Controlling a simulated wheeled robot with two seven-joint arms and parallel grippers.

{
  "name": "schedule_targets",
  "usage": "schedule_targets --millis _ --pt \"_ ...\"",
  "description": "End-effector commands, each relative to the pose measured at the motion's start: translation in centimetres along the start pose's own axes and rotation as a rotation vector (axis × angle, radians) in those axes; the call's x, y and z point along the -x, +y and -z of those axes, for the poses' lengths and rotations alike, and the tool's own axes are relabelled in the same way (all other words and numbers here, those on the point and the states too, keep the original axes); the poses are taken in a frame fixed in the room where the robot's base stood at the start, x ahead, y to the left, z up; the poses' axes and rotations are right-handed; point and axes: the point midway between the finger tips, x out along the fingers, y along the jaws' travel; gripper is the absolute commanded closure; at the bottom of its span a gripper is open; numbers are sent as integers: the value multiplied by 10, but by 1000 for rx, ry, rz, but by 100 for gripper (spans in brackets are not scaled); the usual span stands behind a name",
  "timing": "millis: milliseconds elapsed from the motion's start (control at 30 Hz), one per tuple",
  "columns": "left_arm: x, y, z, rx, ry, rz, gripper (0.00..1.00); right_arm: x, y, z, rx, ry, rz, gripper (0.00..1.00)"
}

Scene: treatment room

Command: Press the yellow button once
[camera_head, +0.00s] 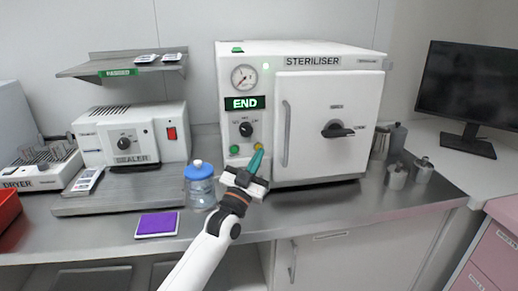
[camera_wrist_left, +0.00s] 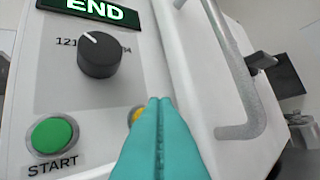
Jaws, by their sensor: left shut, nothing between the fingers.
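The yellow button (camera_head: 258,146) is on the lower front panel of the white steriliser (camera_head: 330,90), right of the green START button (camera_head: 234,149). In the left wrist view the yellow button (camera_wrist_left: 136,115) is mostly hidden behind my fingers. My left gripper (camera_head: 259,153) has green fingers that are shut and empty. Its tips are just in front of the panel, close to the yellow button; I cannot tell if they touch it. The START button (camera_wrist_left: 52,135) shows clear to the left in the wrist view. My right gripper is not in view.
The steriliser display (camera_head: 241,103) reads END, above a black knob (camera_head: 246,129). The door handle (camera_head: 286,133) stands out right of my fingers. A blue-capped jar (camera_head: 200,187) stands close left of my gripper. A purple pad (camera_head: 157,224) lies on the counter.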

Motion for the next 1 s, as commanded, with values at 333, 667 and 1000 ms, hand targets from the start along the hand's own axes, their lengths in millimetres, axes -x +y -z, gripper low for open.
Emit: schedule_targets --millis 333,667,1000 --pt "0 0 0 0 0 0 100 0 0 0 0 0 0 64" --pt "0 0 0 0 0 0 100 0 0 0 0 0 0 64" --pt "-6 4 4 -1 0 0 100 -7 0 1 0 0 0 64"
